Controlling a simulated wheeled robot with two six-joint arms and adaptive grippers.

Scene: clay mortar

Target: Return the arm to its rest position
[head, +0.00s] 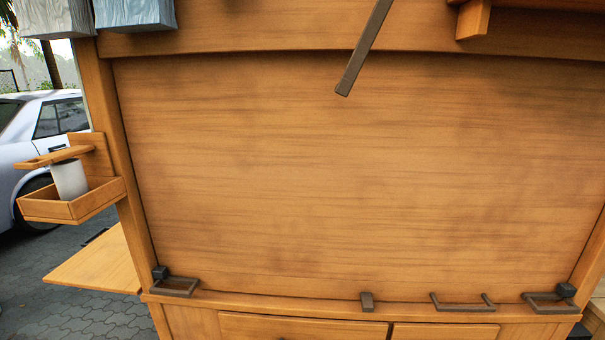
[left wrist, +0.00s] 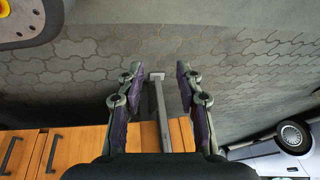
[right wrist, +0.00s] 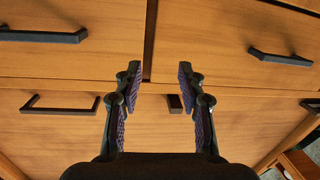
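My left gripper (left wrist: 157,76) is open in the left wrist view, its two fingers apart. A grey bar (left wrist: 163,118) shows in the gap between them; it touches neither finger in the picture, and I cannot tell how far beyond them it lies. My right gripper (right wrist: 160,75) is open and empty in the right wrist view, facing wooden drawer fronts (right wrist: 220,30). Neither gripper nor arm shows in the head view.
A wooden cabinet with a large panel (head: 350,180) fills the head view. A dark bar (head: 364,45) hangs before it. A white cup (head: 69,179) stands in a side box (head: 75,207). Drawer handles (right wrist: 280,57) stick out near my right gripper. Paving (left wrist: 230,60) lies below my left gripper.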

